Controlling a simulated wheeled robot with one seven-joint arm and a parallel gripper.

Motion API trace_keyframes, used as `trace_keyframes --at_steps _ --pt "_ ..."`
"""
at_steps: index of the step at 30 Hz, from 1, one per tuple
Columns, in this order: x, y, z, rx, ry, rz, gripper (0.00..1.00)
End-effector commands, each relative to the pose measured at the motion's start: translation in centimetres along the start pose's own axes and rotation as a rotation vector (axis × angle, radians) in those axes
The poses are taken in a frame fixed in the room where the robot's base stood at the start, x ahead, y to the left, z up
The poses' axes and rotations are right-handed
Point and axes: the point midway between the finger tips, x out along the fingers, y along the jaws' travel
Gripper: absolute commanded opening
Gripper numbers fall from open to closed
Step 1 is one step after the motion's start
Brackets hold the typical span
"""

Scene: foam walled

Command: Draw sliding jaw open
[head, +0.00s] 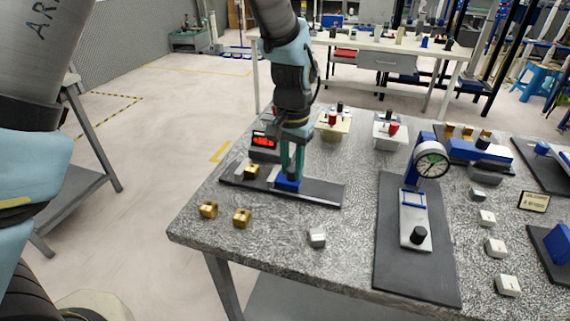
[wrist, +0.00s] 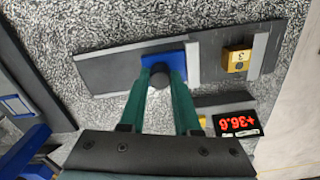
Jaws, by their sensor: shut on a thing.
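The measuring fixture has a dark base plate (head: 323,192), also seen in the wrist view (wrist: 110,72). Its sliding jaw is a blue block (head: 287,184) with a grey face plate (wrist: 193,63) and a dark round knob (wrist: 158,79). My gripper (head: 292,172) points down at the jaw; in the wrist view its green fingers (wrist: 160,76) are shut on the knob. A brass block marked 3 (wrist: 237,62) lies close to the grey fixed jaw (wrist: 258,57), with a gap between it and the sliding jaw. The red readout (wrist: 237,121) shows about +36.6.
Two brass blocks (head: 242,218) and a grey block (head: 317,237) lie in front of the fixture. A dial gauge stand (head: 416,215) stands to the right. Two small boxes with red knobs (head: 333,124) stand behind. The speckled tabletop (head: 278,252) is mostly clear in front.

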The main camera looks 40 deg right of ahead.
Motion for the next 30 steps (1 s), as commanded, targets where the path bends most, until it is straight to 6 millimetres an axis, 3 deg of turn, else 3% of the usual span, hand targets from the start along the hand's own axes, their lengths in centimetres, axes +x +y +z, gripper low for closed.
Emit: trace_keyframes --at_steps 2,3,6,17,30 --pt "-0.1 -0.1 -0.1 -0.002 0.003 0.0 0.0" --pt "-0.1 -0.1 -0.1 -0.002 0.003 0.0 0.33" --pt "-0.1 -0.1 -0.1 -0.002 0.003 0.0 0.44" --pt "-0.8 -0.1 -0.1 -0.001 0.005 0.0 0.44" --pt "-8.6 -0.1 -0.1 -0.002 0.007 0.0 0.44"
